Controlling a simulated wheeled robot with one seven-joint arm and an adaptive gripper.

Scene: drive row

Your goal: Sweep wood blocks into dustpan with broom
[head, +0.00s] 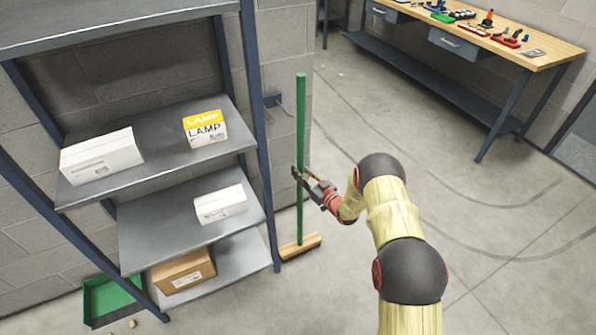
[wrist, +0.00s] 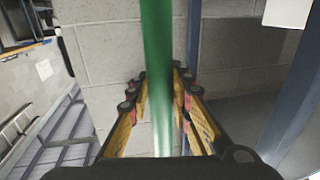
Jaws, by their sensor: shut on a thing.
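A broom stands upright beside the shelf rack in the head view, with a long green handle (head: 300,120) and a wooden head (head: 300,246) on or close to the floor. My gripper (head: 298,176) is shut on the middle of the handle. In the wrist view the green handle (wrist: 158,60) passes between the yellow and black fingers (wrist: 158,105). A green dustpan (head: 112,298) lies on the floor at the lower left, partly hidden by the rack's post. Small wood blocks (head: 132,323) lie on the floor by it, near the bottom edge.
A grey shelf rack (head: 190,250) with blue posts stands on the left. It holds white boxes (head: 102,155), a yellow lamp box (head: 205,128) and a brown carton (head: 183,271). A workbench (head: 540,60) with tools stands at the back right. The floor (head: 480,200) between is clear.

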